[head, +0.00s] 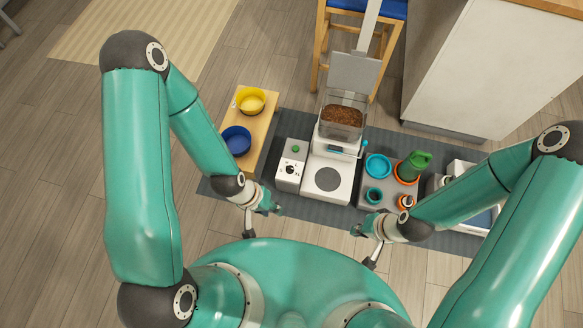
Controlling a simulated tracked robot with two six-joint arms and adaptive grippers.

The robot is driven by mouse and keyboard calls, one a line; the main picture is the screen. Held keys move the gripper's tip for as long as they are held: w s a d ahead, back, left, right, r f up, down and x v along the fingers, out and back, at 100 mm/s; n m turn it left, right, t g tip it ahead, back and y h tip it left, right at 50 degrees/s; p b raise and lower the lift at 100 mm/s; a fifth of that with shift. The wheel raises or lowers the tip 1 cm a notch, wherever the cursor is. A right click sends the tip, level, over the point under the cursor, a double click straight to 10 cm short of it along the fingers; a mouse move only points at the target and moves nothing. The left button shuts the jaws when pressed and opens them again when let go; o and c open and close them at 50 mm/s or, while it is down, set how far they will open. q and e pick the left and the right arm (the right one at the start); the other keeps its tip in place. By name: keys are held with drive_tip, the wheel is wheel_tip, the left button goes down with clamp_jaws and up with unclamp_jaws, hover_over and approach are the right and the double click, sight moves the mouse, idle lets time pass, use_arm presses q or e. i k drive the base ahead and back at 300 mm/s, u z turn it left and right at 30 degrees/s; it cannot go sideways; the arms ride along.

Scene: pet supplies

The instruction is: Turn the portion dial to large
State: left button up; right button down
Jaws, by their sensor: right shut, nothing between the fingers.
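The portion dial (290,169) is a small dark knob on the light front panel of a grey-white box (288,184), left of the feeder. Small marks surround it, including what looks like "XL" at the lower right; its pointer is too small to read. My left gripper (264,218) is just in front of the box and a little left of it, apart from the dial. Whether its fingers are open or shut is unclear. My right gripper (364,246) is shut and empty, in front of the mat and well right of the dial.
The feeder (327,180), with a clear hopper of brown kibble (342,116), stands right of the box. A green button (295,149) is above the dial. A wooden stand (258,130) holds yellow (250,100) and blue (236,139) bowls. A grey tray (388,193) holds bowls.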

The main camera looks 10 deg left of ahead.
sight(290, 169)
drive_tip(key=u, duration=1.5)
drive_tip(key=i, duration=0.1)
drive_tip(key=z, duration=3)
drive_tip(key=k, duration=1.15)
drive_tip(key=u, duration=1.9)
drive_tip(key=i, duration=1)
drive_tip(key=u, duration=0.05)
